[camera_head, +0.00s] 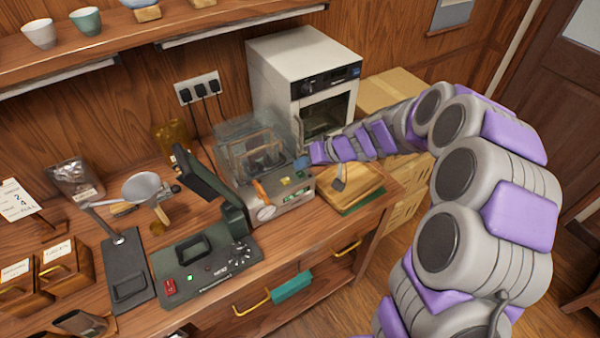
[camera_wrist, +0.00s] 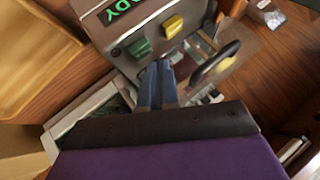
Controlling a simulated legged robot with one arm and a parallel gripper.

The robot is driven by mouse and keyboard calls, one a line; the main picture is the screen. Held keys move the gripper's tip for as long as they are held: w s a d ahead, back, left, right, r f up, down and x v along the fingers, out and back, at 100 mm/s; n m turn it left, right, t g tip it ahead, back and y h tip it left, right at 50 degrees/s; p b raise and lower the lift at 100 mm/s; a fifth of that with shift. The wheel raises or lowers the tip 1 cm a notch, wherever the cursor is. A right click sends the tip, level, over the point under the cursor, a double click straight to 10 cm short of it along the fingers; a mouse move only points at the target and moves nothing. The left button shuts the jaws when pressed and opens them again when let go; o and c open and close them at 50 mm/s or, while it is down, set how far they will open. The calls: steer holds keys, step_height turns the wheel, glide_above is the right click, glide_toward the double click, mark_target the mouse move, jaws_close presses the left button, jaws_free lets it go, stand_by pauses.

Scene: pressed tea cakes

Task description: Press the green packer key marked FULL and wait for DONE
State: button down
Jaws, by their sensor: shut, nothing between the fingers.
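The packer (camera_head: 247,190) stands mid-counter, a grey machine with a clear box on top and an orange-handled lever. In the wrist view, its green key (camera_wrist: 140,47) and yellow key (camera_wrist: 173,25) sit on the panel. No marking on the green key is legible. The green display (camera_wrist: 122,9) is partly cut off, with the letters "DY" showing. My gripper (camera_head: 301,162) is at the packer's right side. In the wrist view, its shut blue-grey fingers (camera_wrist: 160,66) point at the panel beside the green key. I cannot tell whether they touch it.
A white oven-like machine (camera_head: 305,80) stands behind the packer. A wooden board (camera_head: 350,187) lies to its right. A dark green sealer with a raised arm (camera_head: 205,262) and a scale (camera_head: 127,268) stand to its left. Cardboard boxes (camera_head: 390,88) are behind my arm.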

mark_target(304, 174)
steer(key=shift+f+b, duration=0.15)
steer(key=shift+b, duration=0.15)
stand_by(0.4)
steer(key=shift+f+b, duration=0.2)
steer(key=shift+b, duration=0.15)
steer(key=shift+f+b, duration=0.45)
stand_by(0.7)
steer(key=shift+r, duration=0.1)
steer(key=shift+r+p, duration=0.3)
steer(key=shift+r, duration=0.5)
steer(key=shift+r+p, duration=1)
steer(key=shift+r, duration=1.55)
steer(key=shift+s, duration=0.1)
